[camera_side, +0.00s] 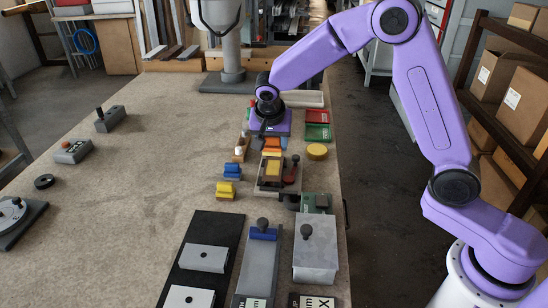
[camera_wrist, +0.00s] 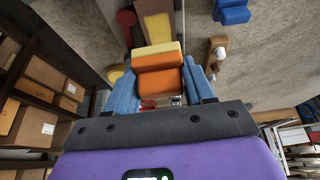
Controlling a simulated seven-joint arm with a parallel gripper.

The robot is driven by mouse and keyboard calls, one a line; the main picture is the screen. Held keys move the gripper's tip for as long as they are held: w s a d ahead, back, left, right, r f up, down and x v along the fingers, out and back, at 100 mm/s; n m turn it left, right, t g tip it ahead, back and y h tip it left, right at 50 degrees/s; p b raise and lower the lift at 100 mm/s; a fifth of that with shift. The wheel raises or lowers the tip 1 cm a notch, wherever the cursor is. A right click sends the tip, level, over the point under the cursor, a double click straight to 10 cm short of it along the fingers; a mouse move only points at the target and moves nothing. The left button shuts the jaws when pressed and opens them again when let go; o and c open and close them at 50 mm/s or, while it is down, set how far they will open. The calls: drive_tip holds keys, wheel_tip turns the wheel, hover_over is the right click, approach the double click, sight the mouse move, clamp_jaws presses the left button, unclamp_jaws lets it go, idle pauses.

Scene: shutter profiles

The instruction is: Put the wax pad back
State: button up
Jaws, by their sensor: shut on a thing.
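My gripper (camera_side: 271,138) is shut on a block with an orange body and a yellow end, which I take to be the wax pad (camera_wrist: 157,58). In the wrist view the block sits between the blue fingers of my gripper (camera_wrist: 160,82). In the side view the wax pad (camera_side: 271,153) hangs below my gripper, just behind a brown tray (camera_side: 262,188). A tan-yellow slab (camera_side: 272,171) lies in the left part of that tray, and it also shows in the wrist view (camera_wrist: 159,28). I cannot tell whether the pad touches anything below.
A yellow disc (camera_side: 317,152), blue block (camera_side: 232,172), yellow block (camera_side: 226,190), white-knobbed piece (camera_side: 239,152) and red and green bins (camera_side: 317,132) stand close by.

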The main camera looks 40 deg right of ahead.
drive_tip(key=s+d+r, duration=0.1)
drive_tip(key=s+d, duration=0.1)
drive_tip(key=d, duration=1)
drive_tip(key=w+f, duration=0.3)
drive_tip(key=w, duration=0.1)
drive_tip(key=w+d+f, duration=0.1)
drive_tip(key=w+f, duration=0.2)
drive_tip(key=w, duration=0.2)
drive_tip(key=w+f, duration=0.3)
drive_tip(key=w, duration=0.1)
drive_tip(key=shift+w+d, duration=0.25)
drive_tip(key=shift+d, duration=0.1)
drive_tip(key=shift+w+f, duration=0.2)
drive_tip(key=shift+f, duration=1.6)
drive_tip(key=shift+f, duration=0.1)
drive_tip(key=o, duration=0.9)
drive_tip(key=shift+o, duration=0.2)
